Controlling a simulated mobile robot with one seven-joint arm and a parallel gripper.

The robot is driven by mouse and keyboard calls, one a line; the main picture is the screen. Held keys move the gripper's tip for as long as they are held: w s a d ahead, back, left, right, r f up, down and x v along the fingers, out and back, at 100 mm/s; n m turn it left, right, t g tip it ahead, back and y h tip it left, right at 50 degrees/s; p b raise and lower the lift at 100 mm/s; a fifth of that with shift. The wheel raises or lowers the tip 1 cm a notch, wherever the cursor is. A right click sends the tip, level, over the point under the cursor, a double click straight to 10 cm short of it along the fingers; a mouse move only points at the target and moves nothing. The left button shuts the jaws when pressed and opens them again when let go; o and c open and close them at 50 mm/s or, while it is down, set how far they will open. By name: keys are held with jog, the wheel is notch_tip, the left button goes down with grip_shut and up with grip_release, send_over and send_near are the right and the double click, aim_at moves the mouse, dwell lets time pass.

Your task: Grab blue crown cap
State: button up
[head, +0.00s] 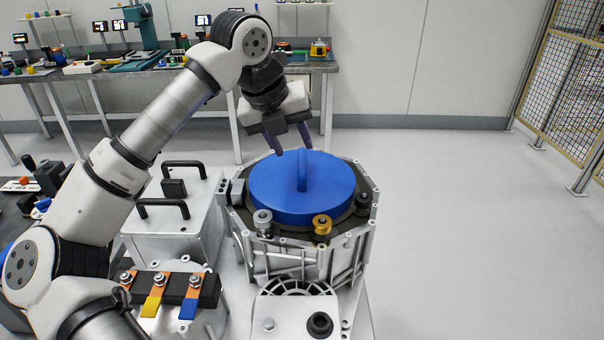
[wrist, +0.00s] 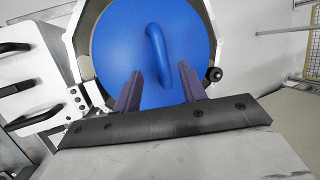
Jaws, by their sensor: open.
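The blue crown cap (head: 335,185) is a round disc with an upright loop handle (head: 302,172). It sits on top of the metallic stator housing (head: 285,258). My gripper (head: 293,150) is open and empty above the back edge of the cap, pointing down. In the wrist view, the cap (wrist: 115,50) fills the upper middle and its handle (wrist: 158,55) lies ahead of the fingers. The two purple-grey fingers (wrist: 160,85) are spread apart over the cap's near part.
Silver (head: 263,220), brass (head: 322,224) and dark (head: 362,201) knobs stand around the cap on the housing rim. A white box with black handles (head: 185,215) is at left. A workbench (head: 180,65) stands behind. The floor at right is clear.

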aim_at(300, 158)
jog(key=p+x, duration=0.1)
jog(key=x, duration=0.4)
jog(key=shift+d+r+p, duration=0.1)
jog(key=shift+p, duration=0.25)
grip_shut()
